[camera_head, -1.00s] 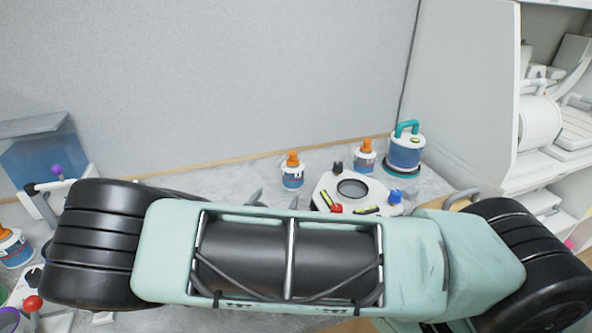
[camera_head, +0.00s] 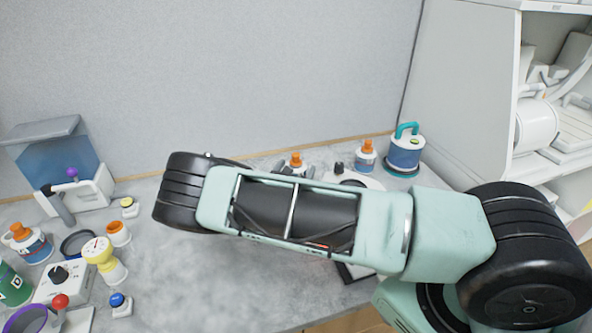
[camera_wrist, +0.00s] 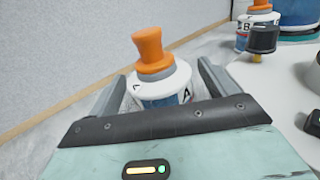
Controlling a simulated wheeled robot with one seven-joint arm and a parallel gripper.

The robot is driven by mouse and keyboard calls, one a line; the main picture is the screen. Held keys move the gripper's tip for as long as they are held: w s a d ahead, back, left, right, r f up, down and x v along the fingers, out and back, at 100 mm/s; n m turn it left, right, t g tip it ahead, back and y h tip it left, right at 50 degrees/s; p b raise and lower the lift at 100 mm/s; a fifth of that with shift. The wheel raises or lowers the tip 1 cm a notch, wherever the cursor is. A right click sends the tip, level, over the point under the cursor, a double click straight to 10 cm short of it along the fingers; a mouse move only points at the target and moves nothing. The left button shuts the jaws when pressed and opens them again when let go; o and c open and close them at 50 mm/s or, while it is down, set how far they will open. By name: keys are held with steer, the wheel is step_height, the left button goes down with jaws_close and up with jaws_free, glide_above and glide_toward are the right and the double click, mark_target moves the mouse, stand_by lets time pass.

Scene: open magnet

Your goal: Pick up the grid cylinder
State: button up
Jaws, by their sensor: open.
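No thing in view shows a clear grid pattern, so I cannot tell which one is the grid cylinder. My gripper (camera_wrist: 163,70) is open. Its two fingers stand on either side of an orange-topped bottle (camera_wrist: 165,75) with a white and blue body. This bottle also shows in the head view (camera_head: 296,160), upright near the back wall, partly behind my arm. I cannot tell whether the fingers touch it; its lower part is hidden by my gripper in the wrist view. A blue cylinder with a teal handle (camera_head: 405,153) stands at the back right.
A second orange-topped bottle (camera_head: 366,156) stands right of the first. A white round device (camera_wrist: 295,80) is close on the right, partly hidden by my arm. The front middle is clear.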

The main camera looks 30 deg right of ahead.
steer(key=shift+x, duration=0.95)
steer(key=c, duration=1)
steer(key=shift+c, duration=1.2)
steer(key=shift+r, duration=0.2)
